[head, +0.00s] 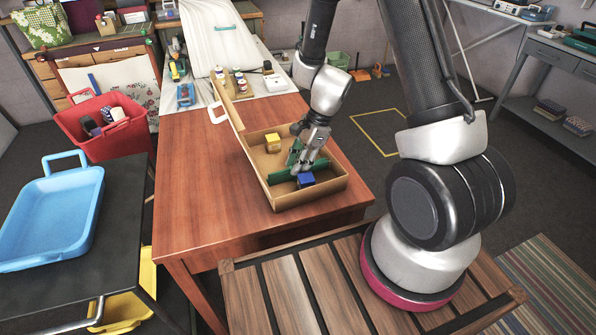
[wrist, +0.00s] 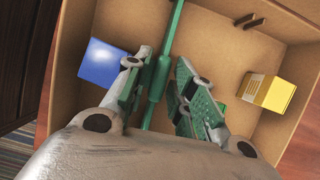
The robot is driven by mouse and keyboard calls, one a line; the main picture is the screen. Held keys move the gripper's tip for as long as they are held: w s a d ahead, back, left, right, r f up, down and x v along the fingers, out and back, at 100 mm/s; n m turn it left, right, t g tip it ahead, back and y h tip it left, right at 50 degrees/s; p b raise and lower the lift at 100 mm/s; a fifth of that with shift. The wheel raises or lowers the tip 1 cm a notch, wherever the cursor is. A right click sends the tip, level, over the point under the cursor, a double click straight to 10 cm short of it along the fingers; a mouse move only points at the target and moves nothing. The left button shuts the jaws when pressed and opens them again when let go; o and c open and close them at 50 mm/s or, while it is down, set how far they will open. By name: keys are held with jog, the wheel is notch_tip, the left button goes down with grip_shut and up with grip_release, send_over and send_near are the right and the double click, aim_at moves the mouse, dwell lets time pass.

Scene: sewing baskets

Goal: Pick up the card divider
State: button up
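The card divider, a thin green strip (head: 281,177), stands across the inside of an open cardboard box (head: 288,200) on the wooden table. In the wrist view the green divider (wrist: 176,30) runs from the top edge down between my fingers. My gripper (head: 300,170) is lowered into the box over the divider. In the wrist view my gripper (wrist: 158,85) is open, one finger on each side of the divider. The left finger is close to it; whether it touches is unclear. The divider's lower part is hidden by my gripper.
A blue block (head: 306,180) and a yellow block (head: 273,142) lie in the box on opposite sides of the divider. The box's walls rise around my gripper. Small jars (head: 240,82) stand farther back. The table's left part is clear.

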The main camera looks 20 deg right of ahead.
jog(key=shift+a+f, duration=0.15)
jog(key=shift+f, duration=0.25)
jog(key=shift+c, duration=0.4)
grip_shut()
jog(key=shift+r, duration=0.1)
